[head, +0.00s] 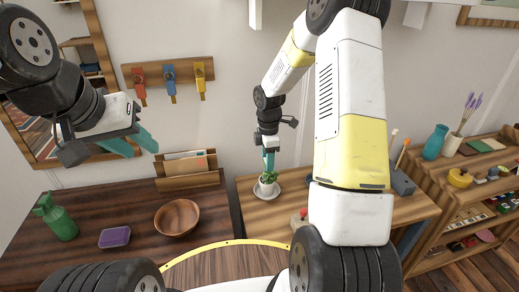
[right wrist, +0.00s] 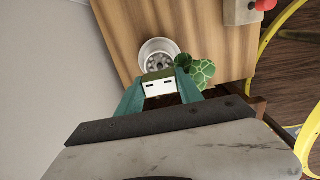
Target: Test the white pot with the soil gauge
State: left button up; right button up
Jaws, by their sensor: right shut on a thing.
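The white pot (head: 266,188) stands on a pale saucer (head: 275,195) on the wooden table, with a green plant in it. In the right wrist view the pot (right wrist: 147,50) shows grey, pebbly contents, and broad patterned leaves (right wrist: 203,72) lie to its right. My right gripper (head: 268,168) points down just above the pot. Its teal fingers are shut on the soil gauge (right wrist: 158,88), a white block with two dark slots. The gauge's lower end is hidden, so I cannot tell whether it touches the soil. My left gripper (head: 146,152) is open and empty, above the dark left table.
A green spray bottle (head: 60,222), purple block (head: 114,237), wooden bowl (head: 177,217) and letter rack (head: 188,180) stand on the left table. A box with a red knob (head: 299,221) stands right of the pot. A shelf with a teal vase (head: 435,142) stands far right.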

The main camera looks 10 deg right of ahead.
jog(key=shift+f, duration=0.95)
jog(key=o, duration=1.4)
jog(key=shift+o, duration=0.2)
jog(key=shift+r, duration=3.85)
notch_tip(320, 180, up, 9)
